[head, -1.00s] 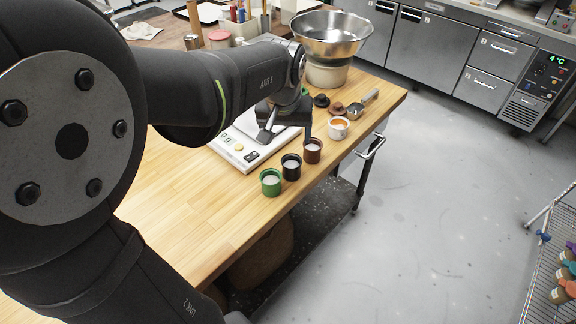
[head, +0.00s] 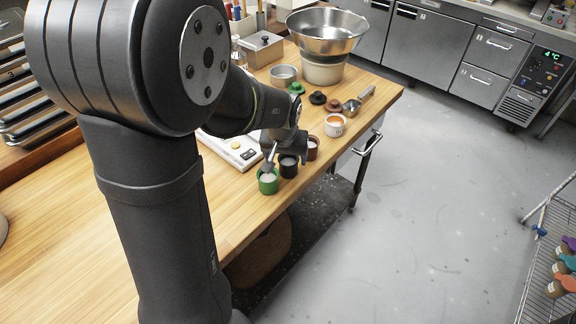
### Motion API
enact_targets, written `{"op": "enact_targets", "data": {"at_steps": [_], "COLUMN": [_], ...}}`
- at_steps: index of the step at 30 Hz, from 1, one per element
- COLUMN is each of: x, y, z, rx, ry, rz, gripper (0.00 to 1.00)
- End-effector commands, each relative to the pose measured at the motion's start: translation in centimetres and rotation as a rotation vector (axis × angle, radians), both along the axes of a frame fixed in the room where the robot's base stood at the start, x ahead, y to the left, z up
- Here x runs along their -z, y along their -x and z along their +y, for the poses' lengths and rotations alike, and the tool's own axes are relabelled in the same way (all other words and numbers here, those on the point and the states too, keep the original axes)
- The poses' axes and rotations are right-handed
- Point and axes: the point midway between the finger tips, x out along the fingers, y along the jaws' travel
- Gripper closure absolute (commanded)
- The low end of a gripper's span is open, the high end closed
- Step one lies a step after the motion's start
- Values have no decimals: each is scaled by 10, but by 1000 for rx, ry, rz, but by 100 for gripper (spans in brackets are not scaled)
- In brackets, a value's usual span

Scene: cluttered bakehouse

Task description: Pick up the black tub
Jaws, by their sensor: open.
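The black tub (head: 288,170), open and with pale contents, stands on the wooden table near its front edge. It is in the middle of a row, between the green tub (head: 268,186) and the red-brown tub (head: 312,151). My gripper (head: 286,161) is open and low over the row. Its fingers appear on either side of the black tub, one by the green tub and one by the red-brown tub. Whether they touch any tub I cannot tell. The gripper hides part of the black tub's rim.
The white scale (head: 241,153) is just left of the tubs. A white cup with orange contents (head: 334,131), a metal scoop (head: 352,106), a green lid (head: 296,88), black lid (head: 318,98) and brown lid (head: 333,105) lie behind. A large steel bowl (head: 326,44) stands further back.

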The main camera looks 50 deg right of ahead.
Motion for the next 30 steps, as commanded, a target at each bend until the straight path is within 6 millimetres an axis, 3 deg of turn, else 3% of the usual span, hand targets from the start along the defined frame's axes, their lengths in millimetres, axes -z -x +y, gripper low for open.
{"op": "enact_targets", "data": {"at_steps": [10,20,27,30], "x": [39,44,44,44], "y": [-4,-5,-5,-5], "z": [-17,-18,-18,-18], "rx": [1,0,0,0], "ry": [-3,0,0,0], "rz": [1,0,0,0], "gripper": [23,23,68,77]}}
